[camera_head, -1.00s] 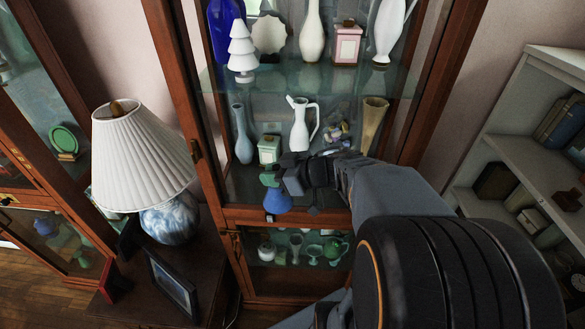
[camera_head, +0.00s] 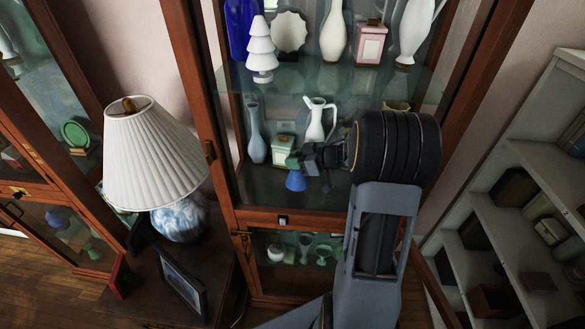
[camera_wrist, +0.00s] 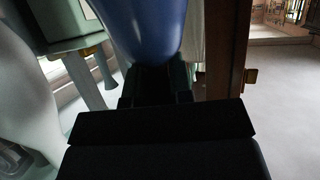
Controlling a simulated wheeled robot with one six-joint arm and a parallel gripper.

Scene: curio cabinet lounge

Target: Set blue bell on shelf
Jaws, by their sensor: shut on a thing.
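The blue bell (camera_head: 296,182) hangs upright, wide end down, with a green part at its top. My gripper (camera_head: 297,163) is shut on it near the top. In the wrist view the bell (camera_wrist: 147,30) fills the upper middle, beyond the dark fingers. The bell appears over the front of the cabinet's lower display shelf (camera_head: 262,188). I cannot tell whether it touches the shelf. Behind it on that shelf stand a pale green box (camera_head: 283,151), a blue-grey vase (camera_head: 255,135) and a white pitcher (camera_head: 318,120).
The cabinet's left wooden post (camera_head: 206,150) and front rail (camera_head: 320,222) border the opening. A glass shelf (camera_head: 300,78) with vases runs above. A lamp (camera_head: 152,155) and a picture frame (camera_head: 181,283) stand on a side table at left. My arm hides the shelf's right part.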

